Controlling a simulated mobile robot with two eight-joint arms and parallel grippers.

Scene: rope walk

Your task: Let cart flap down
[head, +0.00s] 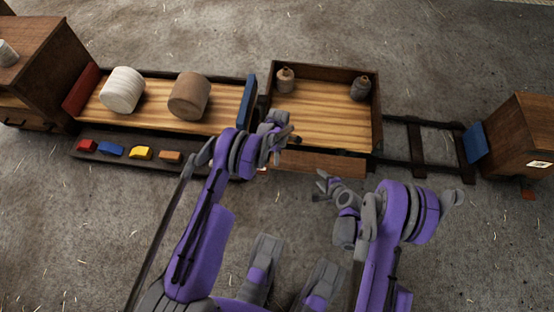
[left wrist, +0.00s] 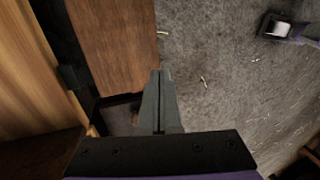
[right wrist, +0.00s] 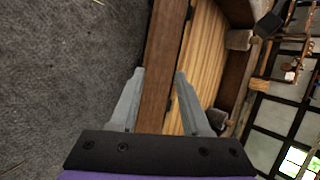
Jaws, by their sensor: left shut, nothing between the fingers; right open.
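The cart (head: 322,113) is an open wooden box with a light plank bed, in the middle of the head view. Its flap (head: 318,163) is a dark brown board along the front edge, lying outside and below the bed edge; its exact tilt is hard to tell. The flap also shows in the left wrist view (left wrist: 115,45) and the right wrist view (right wrist: 162,65). My left gripper (head: 292,138) is shut and empty near the cart's front left corner. My right gripper (head: 322,185) is open and empty in front of the flap; contact cannot be told.
Two small jugs (head: 286,80) (head: 360,88) stand in the cart. On the left, a platform (head: 150,107) carries a white and a brown drum, with coloured blocks on a dark strip in front. Rails (head: 415,140) run right to a wooden cabinet (head: 520,135). The front floor is clear.

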